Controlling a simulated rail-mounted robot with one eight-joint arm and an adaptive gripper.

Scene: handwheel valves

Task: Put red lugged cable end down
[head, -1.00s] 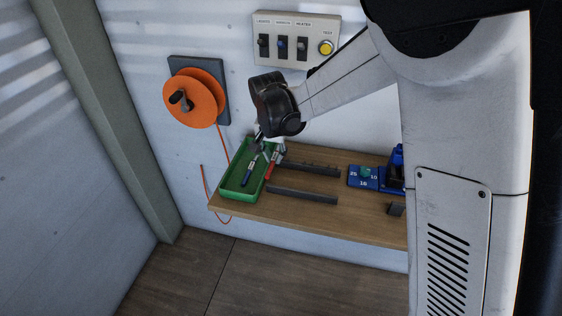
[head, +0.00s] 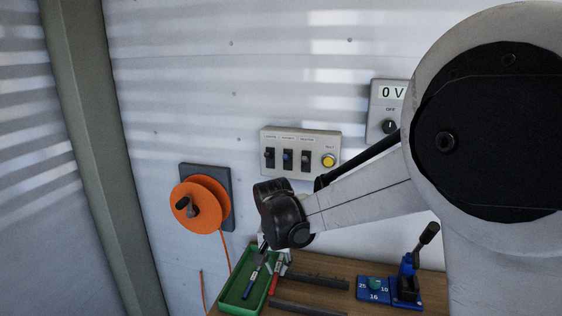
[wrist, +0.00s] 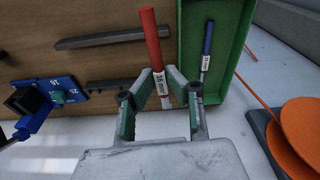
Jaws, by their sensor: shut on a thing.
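The red lugged cable end (wrist: 152,42) carries a white "16 mm" label and lies between the fingertips of my gripper (wrist: 163,88) in the wrist view. My gripper is shut on it near the label. Its red length points away from my gripper, over the wooden bench just beside the green tray (wrist: 240,45). I cannot tell whether it touches the bench. In the head view the red cable end (head: 275,281) shows at the tray's right side, partly hidden by my gripper (head: 268,257). A blue cable end (wrist: 207,42) with a white label lies in the tray.
Two dark bars (wrist: 118,38) lie on the wooden bench (wrist: 60,15). A blue tool (head: 405,285) with a numbered plate stands further right in the head view. An orange reel (head: 200,205) and a switch panel (head: 300,152) are on the wall.

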